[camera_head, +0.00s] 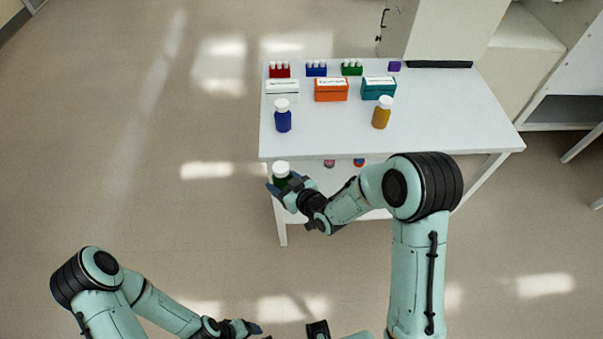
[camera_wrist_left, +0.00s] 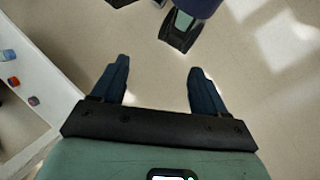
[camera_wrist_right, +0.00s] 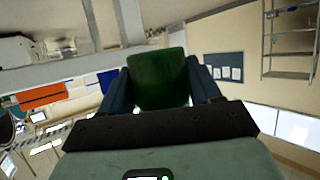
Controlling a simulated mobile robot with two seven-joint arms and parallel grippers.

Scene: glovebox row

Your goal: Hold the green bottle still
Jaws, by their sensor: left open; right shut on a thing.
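The green bottle (camera_head: 281,171) with a white cap is off the front left edge of the white table in the head view. My right gripper (camera_head: 281,187) is shut on it and partly hides its body. In the right wrist view the green bottle (camera_wrist_right: 160,79) sits between the two dark fingers. My left gripper (camera_head: 258,331) is at the bottom of the head view, well away from the table. In the left wrist view my left gripper (camera_wrist_left: 158,85) is open, with nothing between its fingers.
The white table (camera_head: 440,120) holds a blue bottle (camera_head: 283,116), an amber bottle (camera_head: 382,112), a white box (camera_head: 283,90), an orange box (camera_head: 331,90) and a teal box (camera_head: 378,88). Red (camera_head: 279,69), blue (camera_head: 316,68) and green (camera_head: 352,68) vial racks stand behind. Floor left is clear.

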